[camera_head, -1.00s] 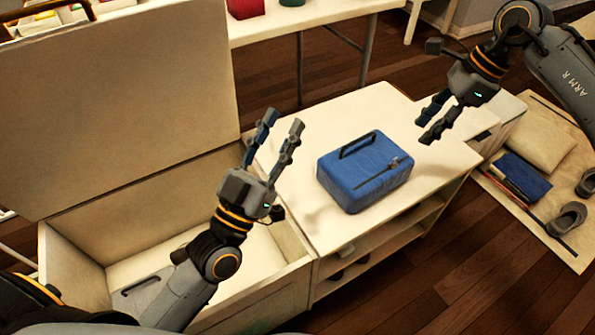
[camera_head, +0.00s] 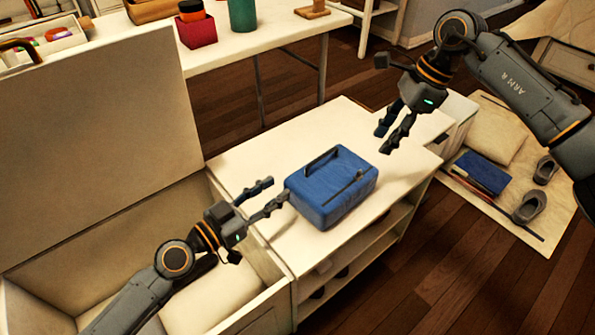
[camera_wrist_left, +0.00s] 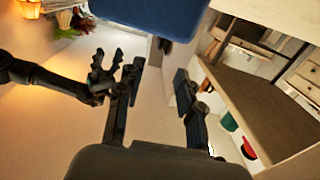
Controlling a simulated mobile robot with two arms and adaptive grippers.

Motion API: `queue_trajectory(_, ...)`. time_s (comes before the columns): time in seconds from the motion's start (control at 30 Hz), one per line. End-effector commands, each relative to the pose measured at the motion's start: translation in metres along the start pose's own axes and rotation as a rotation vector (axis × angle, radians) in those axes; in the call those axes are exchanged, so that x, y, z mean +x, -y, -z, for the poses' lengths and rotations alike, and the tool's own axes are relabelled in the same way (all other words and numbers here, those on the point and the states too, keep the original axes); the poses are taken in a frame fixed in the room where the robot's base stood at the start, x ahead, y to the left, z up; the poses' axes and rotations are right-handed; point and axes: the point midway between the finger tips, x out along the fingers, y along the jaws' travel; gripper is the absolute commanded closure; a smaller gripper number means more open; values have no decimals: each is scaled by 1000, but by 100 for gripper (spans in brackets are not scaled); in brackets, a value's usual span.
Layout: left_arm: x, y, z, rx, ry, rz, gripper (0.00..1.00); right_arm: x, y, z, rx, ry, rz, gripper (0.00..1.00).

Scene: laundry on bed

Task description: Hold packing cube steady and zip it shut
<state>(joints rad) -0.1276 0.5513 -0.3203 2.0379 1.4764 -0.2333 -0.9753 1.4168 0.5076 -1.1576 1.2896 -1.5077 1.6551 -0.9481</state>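The blue packing cube (camera_head: 338,200) sits on the white cabinet top, with a dark handle strap along its top and a zipper line (camera_head: 345,188) toward its right side. My left gripper (camera_head: 278,192) is open just left of the cube, its fingers pointing at the cube's left side. I cannot tell whether a fingertip touches it. In the left wrist view the cube (camera_wrist_left: 160,12) shows at the top edge, beyond the open, empty fingers (camera_wrist_left: 160,72). My right gripper (camera_head: 391,140) is open and empty, above and to the right of the cube, fingers pointing down-left.
The cabinet top (camera_head: 270,150) is clear around the cube. An open chest with a raised lid (camera_head: 95,140) stands at left. A table behind holds a red box (camera_head: 197,30) and a green cylinder (camera_head: 242,14). Slippers (camera_head: 530,206) lie on a mat at right.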

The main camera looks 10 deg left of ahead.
Motion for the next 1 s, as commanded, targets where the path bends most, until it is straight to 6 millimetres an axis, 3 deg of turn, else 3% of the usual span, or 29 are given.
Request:
queue_trajectory(0.4, 78, 0, 2, -3, -4, 2, 64, 0, 0, 0, 0, 0, 0, 62)
queue_trajectory(0.6, 107, 0, 1, -3, -2, 2, 64, 0, 0, 0, 0, 0, 0, 62)
queue_trajectory(1.0, 121, 0, 0, -1, 0, 1, 64, 0, 0, 0, 0, 0, 0, 62)
